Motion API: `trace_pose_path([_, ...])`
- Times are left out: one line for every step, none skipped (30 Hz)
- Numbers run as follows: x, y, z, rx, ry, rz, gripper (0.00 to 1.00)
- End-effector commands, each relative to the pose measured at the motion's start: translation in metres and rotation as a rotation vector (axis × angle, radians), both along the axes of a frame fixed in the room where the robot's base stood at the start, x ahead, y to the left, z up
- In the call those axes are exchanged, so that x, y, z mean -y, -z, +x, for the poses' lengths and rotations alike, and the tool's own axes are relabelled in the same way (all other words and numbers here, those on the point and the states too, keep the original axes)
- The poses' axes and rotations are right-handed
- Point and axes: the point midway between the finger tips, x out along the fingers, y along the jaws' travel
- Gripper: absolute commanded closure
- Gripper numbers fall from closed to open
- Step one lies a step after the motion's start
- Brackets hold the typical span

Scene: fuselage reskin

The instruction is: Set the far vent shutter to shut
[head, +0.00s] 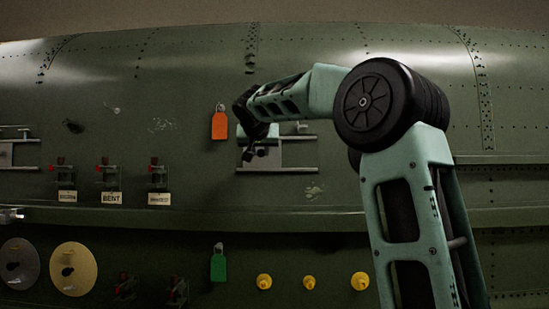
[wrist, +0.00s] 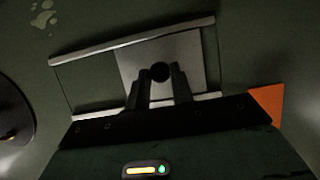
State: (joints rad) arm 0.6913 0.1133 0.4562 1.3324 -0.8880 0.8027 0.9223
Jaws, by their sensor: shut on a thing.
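The vent shutter at my gripper is a pale grey sliding plate (head: 295,153) between two horizontal rails on the green fuselage wall. In the wrist view the plate (wrist: 190,54) fills the right part of its frame, and a dark panel (wrist: 85,82) shows at the left part. A round black knob (wrist: 160,71) stands on the plate. My gripper (wrist: 161,78) is shut on this knob, one finger on each side. In the head view my gripper (head: 256,150) covers part of the plate. A second shutter (head: 6,154) is partly visible at the left edge.
An orange tag (head: 219,125) hangs just left of the shutter; its corner shows in the wrist view (wrist: 267,102). Several red-tipped switches with labels (head: 111,198) sit farther left. A ledge (head: 330,219) runs below, with a green tag (head: 218,266) and yellow knobs (head: 309,282) under it.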

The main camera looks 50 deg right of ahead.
Motion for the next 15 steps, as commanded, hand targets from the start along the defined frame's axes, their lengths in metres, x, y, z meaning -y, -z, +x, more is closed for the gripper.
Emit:
trace_pose_path([-0.0055, 0.0015, 0.0064, 0.001, -0.005, 0.000, 1.00])
trace_pose_path([-0.0067, 0.0016, 0.0082, 0.000, -0.003, 0.000, 1.00])
trace_pose_path([-0.0090, 0.0008, 0.0102, 0.001, -0.002, -0.001, 1.00])
trace_pose_path([-0.0101, 0.0002, 0.0113, 0.001, -0.002, -0.002, 1.00])
trace_pose_path([-0.0107, -0.0001, 0.0120, 0.002, -0.001, -0.001, 1.00])
trace_pose_path([-0.0114, -0.0003, 0.0126, 0.001, 0.000, -0.001, 1.00])
trace_pose_path([-0.0118, -0.0005, 0.0129, 0.001, 0.000, 0.000, 1.00])
trace_pose_path([-0.0120, -0.0006, 0.0130, 0.001, 0.000, 0.000, 1.00])
trace_pose_path([-0.0121, -0.0008, 0.0131, 0.002, -0.001, 0.000, 1.00])
trace_pose_path([-0.0122, -0.0009, 0.0131, 0.002, -0.001, 0.000, 1.00])
trace_pose_path([-0.0124, -0.0010, 0.0132, 0.002, -0.001, 0.000, 1.00])
trace_pose_path([-0.0125, -0.0010, 0.0134, 0.002, -0.001, 0.000, 1.00])
trace_pose_path([-0.0127, -0.0010, 0.0135, 0.003, -0.002, 0.000, 1.00])
trace_pose_path([-0.0129, -0.0012, 0.0136, 0.002, -0.004, -0.001, 1.00])
trace_pose_path([-0.0131, -0.0012, 0.0137, 0.002, -0.004, -0.001, 0.74])
